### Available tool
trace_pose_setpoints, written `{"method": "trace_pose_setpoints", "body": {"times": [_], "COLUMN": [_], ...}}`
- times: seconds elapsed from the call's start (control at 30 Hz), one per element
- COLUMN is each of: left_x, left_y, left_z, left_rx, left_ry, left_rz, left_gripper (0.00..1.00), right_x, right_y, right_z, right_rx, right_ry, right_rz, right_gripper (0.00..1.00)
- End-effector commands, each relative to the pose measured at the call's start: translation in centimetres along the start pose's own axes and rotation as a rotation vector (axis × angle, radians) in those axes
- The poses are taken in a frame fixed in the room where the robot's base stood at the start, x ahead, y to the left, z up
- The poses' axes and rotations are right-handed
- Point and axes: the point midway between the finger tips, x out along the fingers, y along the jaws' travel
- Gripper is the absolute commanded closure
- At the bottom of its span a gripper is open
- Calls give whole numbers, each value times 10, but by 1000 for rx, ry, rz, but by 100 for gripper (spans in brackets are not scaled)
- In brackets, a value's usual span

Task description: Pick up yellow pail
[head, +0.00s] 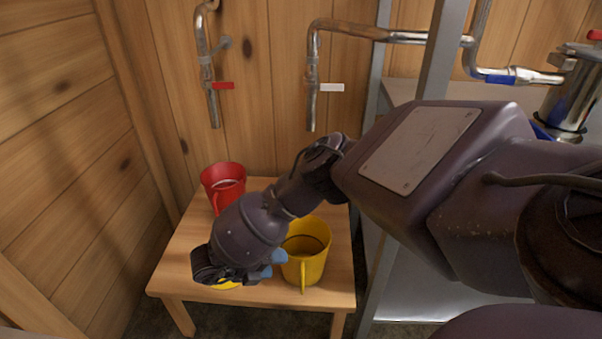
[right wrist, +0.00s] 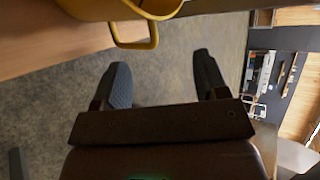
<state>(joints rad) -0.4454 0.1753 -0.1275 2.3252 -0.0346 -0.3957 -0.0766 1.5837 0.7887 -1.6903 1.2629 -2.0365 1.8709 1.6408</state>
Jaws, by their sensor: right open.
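A yellow pail (head: 313,268) stands upright on the small wooden table, with its handle facing the front edge. In the right wrist view the yellow pail (right wrist: 93,9) shows at the top, cut off by the frame, with its handle pointing toward my fingers. My right gripper (head: 270,265) is just left of the pail in the head view. In the wrist view my right gripper (right wrist: 163,78) is open, with nothing between its fingers; the handle lies beyond the fingertips. A second yellow patch (head: 225,285) shows under the gripper, mostly hidden; I cannot tell what it is. My left gripper is out of view.
A red pail (head: 230,172) stands at the table's back left. The table (head: 190,290) is small, with bare wood at its front left. Pipes with a red-handled valve (head: 222,86) and a white-handled valve (head: 331,87) hang above. A metal frame (head: 377,200) stands close on the right.

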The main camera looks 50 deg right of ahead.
Motion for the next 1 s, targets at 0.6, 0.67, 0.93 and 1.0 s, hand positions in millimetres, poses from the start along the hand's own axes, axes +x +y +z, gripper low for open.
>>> {"method": "trace_pose_setpoints", "body": {"times": [0.6,0.67,0.93,1.0], "left_x": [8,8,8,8], "left_y": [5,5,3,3], "left_z": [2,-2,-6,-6], "left_rx": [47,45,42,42], "left_ry": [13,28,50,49], "left_rz": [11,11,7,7], "left_gripper": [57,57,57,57], "right_x": [77,83,87,87], "right_y": [3,3,0,0], "right_z": [-9,-8,-6,-6], "right_rx": [-10,-9,-4,-4], "right_ry": [6,5,3,3], "right_rz": [-3,-1,3,3], "right_gripper": [33,33,33,33]}}
